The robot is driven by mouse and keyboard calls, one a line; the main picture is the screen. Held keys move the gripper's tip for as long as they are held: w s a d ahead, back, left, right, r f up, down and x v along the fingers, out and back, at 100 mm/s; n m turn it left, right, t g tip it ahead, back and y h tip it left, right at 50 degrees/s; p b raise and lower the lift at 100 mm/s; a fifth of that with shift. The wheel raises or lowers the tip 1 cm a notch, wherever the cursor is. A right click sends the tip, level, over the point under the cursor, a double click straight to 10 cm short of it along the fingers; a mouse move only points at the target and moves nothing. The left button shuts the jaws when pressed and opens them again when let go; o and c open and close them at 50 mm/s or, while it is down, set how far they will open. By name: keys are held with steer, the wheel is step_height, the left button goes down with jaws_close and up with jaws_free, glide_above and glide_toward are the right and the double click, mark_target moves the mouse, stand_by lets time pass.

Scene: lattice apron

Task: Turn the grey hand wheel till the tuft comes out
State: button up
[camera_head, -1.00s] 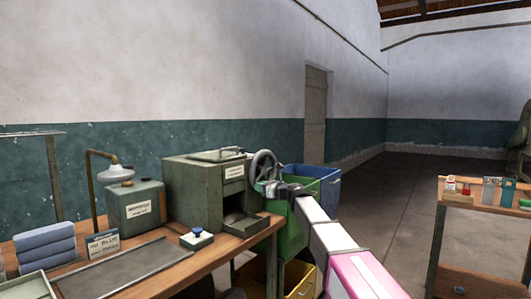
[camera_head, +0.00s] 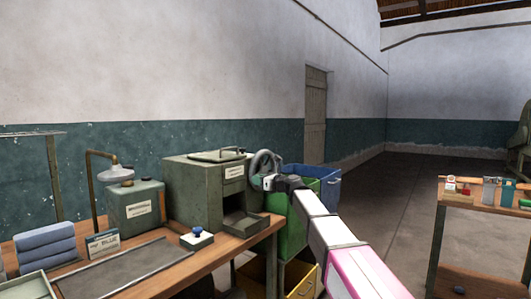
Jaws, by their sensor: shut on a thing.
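The grey hand wheel (camera_head: 265,164) is on the right side of a green metal machine (camera_head: 195,190) with a small white label, which stands on the wooden bench. My gripper (camera_head: 268,182) is at the lower part of the wheel, shut on it; its fingers are small in this view and partly merge with the wheel. The machine's front opening and low tray (camera_head: 244,225) face the bench. I see no tuft in the tray, though the inside of the opening is dark.
A green bin (camera_head: 292,232), a blue bin (camera_head: 328,185) and a yellow bin (camera_head: 300,280) stand right of the bench. A lamp, a green box (camera_head: 136,206), folded blue cloths (camera_head: 45,247) and a blue-knobbed item (camera_head: 197,238) are on the bench. A shelf (camera_head: 470,202) stands at right.

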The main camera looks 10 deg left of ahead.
mark_target(255, 162)
step_height(255, 162, up, 4)
steer(key=shift+f, duration=0.2)
steer(key=shift+w+d+r, duration=0.1)
steer(key=shift+w+r, duration=0.2)
steer(key=shift+r, duration=0.45)
steer(key=shift+w+d+r, duration=0.1)
steer(key=shift+w+r, duration=0.2)
steer(key=shift+r, duration=0.45)
steer(key=shift+w, duration=0.1)
